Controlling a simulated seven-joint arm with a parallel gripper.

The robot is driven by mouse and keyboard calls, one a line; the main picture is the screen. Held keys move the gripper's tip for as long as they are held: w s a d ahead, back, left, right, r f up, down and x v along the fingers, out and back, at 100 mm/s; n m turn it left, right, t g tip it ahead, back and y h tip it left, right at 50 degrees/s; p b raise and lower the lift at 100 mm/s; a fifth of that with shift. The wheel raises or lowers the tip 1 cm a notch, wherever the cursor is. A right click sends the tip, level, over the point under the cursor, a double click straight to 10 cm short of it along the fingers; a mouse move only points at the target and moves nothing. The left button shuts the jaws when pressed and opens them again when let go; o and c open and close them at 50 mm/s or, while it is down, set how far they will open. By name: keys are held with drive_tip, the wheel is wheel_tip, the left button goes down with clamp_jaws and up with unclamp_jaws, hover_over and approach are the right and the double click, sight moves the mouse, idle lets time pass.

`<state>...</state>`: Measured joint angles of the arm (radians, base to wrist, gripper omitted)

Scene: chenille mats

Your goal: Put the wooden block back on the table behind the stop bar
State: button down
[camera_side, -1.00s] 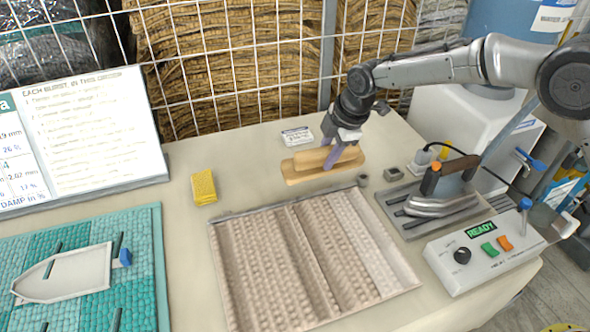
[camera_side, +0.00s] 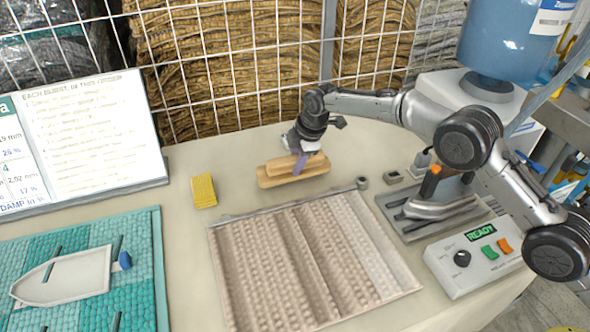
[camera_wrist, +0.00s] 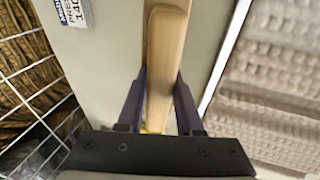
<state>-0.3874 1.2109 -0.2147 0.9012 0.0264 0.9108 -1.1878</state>
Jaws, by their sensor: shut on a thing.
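The wooden block (camera_side: 282,178), a pale piece with a raised grip on top, is behind the stop bar (camera_side: 270,208) in the side view, on the fence side. My gripper (camera_side: 298,167) is shut on the block's raised part from above. In the wrist view the block (camera_wrist: 167,50) runs lengthwise between the two purple fingers of my gripper (camera_wrist: 160,105). The block lies roughly along the bar, with a gap of table between them. I cannot tell whether its underside touches the table.
The ribbed beige mat (camera_side: 385,270) lies in front of the bar. A yellow sponge-like block (camera_side: 204,190) lies to the left. A hot iron-like tool on a grey stand (camera_side: 385,205) and a control box (camera_side: 480,253) reading READY are to the right. A wire fence stands behind.

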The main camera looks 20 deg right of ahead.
drive_tip(key=shift+w+f, duration=0.15)
drive_tip(key=shift+f, duration=1.45)
drive_tip(key=c, duration=0.7)
unclamp_jaws()
drive_tip(key=shift+f, duration=0.25)
drive_tip(key=shift+o, duration=0.7)
drive_tip(key=shift+s+f, duration=0.15)
drive_tip(key=shift+s, duration=0.05)
drive_tip(key=shift+w+r, duration=0.15)
drive_tip(key=shift+r, duration=0.1)
drive_tip(key=shift+f, duration=0.15)
drive_tip(key=v, duration=1.4)
drive_tip(key=shift+w, duration=0.2)
drive_tip(key=shift+d, duration=0.1)
